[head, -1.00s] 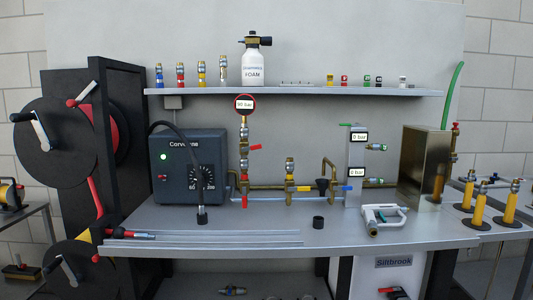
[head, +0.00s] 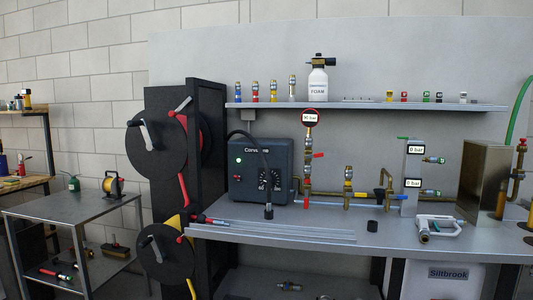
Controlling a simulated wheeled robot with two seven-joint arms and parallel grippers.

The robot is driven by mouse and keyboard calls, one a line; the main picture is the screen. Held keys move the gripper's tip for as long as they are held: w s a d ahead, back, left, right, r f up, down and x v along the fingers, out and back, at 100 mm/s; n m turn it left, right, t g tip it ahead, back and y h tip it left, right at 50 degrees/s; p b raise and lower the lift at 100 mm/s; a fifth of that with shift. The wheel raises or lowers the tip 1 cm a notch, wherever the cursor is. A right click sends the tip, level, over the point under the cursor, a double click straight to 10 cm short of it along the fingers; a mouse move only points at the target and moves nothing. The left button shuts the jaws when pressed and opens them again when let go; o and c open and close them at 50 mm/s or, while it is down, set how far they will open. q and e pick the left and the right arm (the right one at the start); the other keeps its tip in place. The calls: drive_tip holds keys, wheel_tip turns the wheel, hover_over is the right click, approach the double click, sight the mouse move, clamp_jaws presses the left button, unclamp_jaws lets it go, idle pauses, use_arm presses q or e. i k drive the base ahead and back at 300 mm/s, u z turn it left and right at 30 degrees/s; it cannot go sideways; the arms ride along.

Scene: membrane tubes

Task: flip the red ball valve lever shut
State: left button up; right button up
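Several red parts show, and I cannot tell for certain which is the task's lever. A red lever (head: 319,155) points sideways to the right from the upright brass pipe under the red-rimmed gauge (head: 311,117). A second red lever (head: 306,203) hangs down at the foot of that pipe, near the bench top. A small red handle (head: 522,142) sits on the brass pipe at the far right, beside the metal box. Neither of my grippers is in view.
A black hose-reel frame (head: 206,150) stands left of the bench. A metal side table (head: 65,207) stands further left.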

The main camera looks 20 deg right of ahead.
sight(319, 154)
drive_tip(key=u, duration=0.3)
drive_tip(key=i, duration=0.9)
drive_tip(key=z, duration=0.1)
